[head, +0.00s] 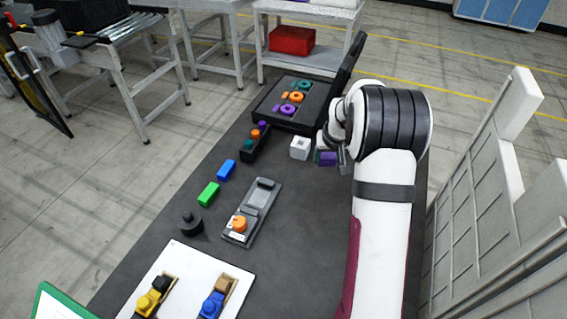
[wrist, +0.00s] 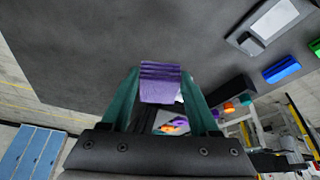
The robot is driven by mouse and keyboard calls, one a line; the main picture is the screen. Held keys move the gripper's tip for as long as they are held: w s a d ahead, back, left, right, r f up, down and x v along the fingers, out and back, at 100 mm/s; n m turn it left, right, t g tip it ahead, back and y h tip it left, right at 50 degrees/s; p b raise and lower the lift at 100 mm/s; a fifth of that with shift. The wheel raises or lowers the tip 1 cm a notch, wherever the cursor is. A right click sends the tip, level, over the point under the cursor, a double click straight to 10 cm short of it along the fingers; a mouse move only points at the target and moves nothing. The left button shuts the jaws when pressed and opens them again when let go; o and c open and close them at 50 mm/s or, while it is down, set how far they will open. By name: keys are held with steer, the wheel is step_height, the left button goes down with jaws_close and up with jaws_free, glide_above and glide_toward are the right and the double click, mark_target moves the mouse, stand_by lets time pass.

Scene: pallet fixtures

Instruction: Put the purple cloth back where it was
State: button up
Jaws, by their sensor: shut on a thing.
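The purple cloth (wrist: 160,85) is a folded, layered block in the wrist view. It sits between the two green fingers of my gripper (wrist: 161,76), which is shut on it. In the head view the purple cloth (head: 328,159) shows at the end of my arm, right of a white block with a square hole (head: 300,148). My gripper (head: 327,156) is partly hidden there by my own wrist. The cloth appears held over the dark table; I cannot tell its exact height.
An open black case (head: 262,106) with green, orange and purple parts stands at the table's far end, its lid raised. A black holder (head: 249,152), blue block (head: 226,169), green block (head: 208,194) and grey fixture (head: 262,200) lie left.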

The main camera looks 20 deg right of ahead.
glide_above(290, 175)
steer(key=s, duration=0.2)
steer(key=f, duration=0.6)
steer(key=shift+w+a+f, duration=0.2)
steer(key=shift+a, duration=0.05)
steer(key=shift+w+a+f, duration=0.1)
steer(key=shift+w+f, duration=0.05)
steer(key=shift+f, duration=1.95)
steer(key=shift+f, duration=0.1)
steer(key=o, duration=1.3)
